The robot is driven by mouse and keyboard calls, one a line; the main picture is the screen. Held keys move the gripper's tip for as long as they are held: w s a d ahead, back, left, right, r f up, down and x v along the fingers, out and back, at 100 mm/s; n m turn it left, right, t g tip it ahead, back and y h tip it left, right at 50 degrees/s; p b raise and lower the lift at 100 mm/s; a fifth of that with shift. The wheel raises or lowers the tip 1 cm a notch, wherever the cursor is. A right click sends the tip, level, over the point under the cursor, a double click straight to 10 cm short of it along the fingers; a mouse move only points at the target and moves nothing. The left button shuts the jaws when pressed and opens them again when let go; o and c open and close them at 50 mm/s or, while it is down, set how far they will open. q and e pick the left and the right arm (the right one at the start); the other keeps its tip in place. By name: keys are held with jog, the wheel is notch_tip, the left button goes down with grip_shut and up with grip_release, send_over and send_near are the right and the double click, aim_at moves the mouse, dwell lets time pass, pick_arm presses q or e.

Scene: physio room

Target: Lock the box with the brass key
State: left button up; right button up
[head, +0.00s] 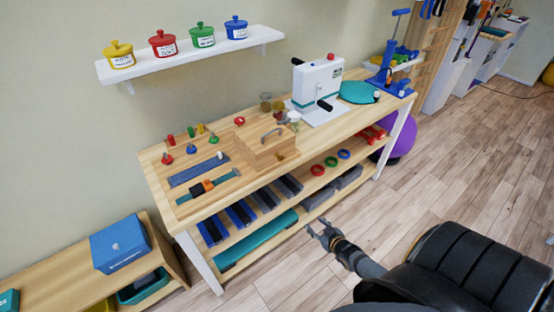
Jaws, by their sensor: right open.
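A light wooden box (266,154) with a grey handle on top sits near the middle of the wooden table. I cannot make out a brass key in the head view; it is too small to tell or hidden. The box's lock is not clear either. My right gripper (322,233) is open and empty, low in front of the table's front edge and above the floor. It is well apart from the box, to its lower right. My left gripper is not in view.
On the wooden table (215,206), boards with pegs and a blue strip (198,170) lie left of the box. A lower shelf holds rings and trays. Floor (420,190) is clear to the right.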

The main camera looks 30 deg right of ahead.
jog(key=w+r+t, duration=0.3)
jog(key=w+r, duration=0.2)
jog(key=r, duration=0.5)
jog(key=n+t+y, duration=0.1)
jog(key=t+y, duration=0.2)
send_near(282, 159)
jog(key=w, duration=0.3)
jog(key=w+b, duration=0.1)
jog(key=w, duration=0.2)
jog(key=w+b, duration=0.1)
jog(key=w, duration=0.2)
jog(key=shift+a, duration=0.4)
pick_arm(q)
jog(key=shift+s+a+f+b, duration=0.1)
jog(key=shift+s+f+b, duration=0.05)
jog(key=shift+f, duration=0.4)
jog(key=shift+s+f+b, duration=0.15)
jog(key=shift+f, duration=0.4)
pick_arm(e)
jog(key=shift+w, duration=0.55)
jog(key=shift+f, duration=0.1)
